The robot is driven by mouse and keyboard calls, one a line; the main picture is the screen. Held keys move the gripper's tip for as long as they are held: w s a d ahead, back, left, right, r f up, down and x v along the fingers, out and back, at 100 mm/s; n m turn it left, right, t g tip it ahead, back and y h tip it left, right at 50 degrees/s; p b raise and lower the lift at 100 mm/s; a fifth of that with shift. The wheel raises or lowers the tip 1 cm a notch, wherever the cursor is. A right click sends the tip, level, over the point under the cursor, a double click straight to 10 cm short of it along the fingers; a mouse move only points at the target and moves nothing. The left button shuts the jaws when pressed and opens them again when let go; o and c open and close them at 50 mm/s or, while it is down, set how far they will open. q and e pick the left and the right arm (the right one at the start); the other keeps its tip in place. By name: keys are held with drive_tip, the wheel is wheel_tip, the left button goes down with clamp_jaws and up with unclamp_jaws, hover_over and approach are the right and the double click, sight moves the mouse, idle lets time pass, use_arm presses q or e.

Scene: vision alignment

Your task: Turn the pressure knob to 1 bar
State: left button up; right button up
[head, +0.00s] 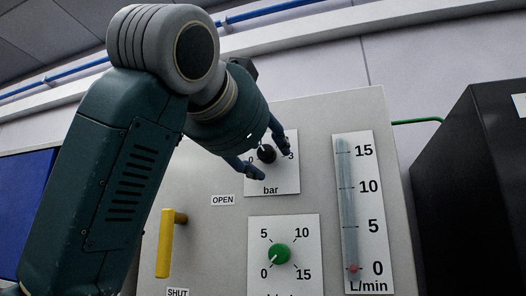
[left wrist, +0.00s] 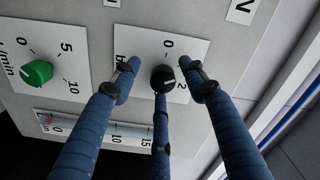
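The black pressure knob (head: 267,154) sits on a white plate marked "bar" (head: 284,186) on the grey panel. My left gripper (head: 266,158) is at this knob, its fingers spread around it. In the left wrist view the knob (left wrist: 162,78) lies between two fingers of the left gripper (left wrist: 160,80), with visible gaps on both sides. A third finger points at the knob from below; I cannot tell whether it touches. The gripper is open. The scale numbers are partly hidden, and where the knob's mark points is unclear. My right gripper is not in view.
Below is a green knob (head: 279,254) on a 0 to 15 scale, its mark towards 0. A flow tube (head: 348,210) on the right has a red float near 0. A yellow handle (head: 165,243) stands between OPEN and SHUT labels. A dark cabinet (head: 475,190) is at right.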

use_arm(q)
drive_tip(key=shift+r, duration=0.1)
drive_tip(key=shift+s+a, duration=0.1)
drive_tip(key=shift+s, duration=0.15)
drive_tip(key=v, duration=1.1)
drive_tip(key=shift+s, duration=0.25)
drive_tip(key=shift+a, duration=0.1)
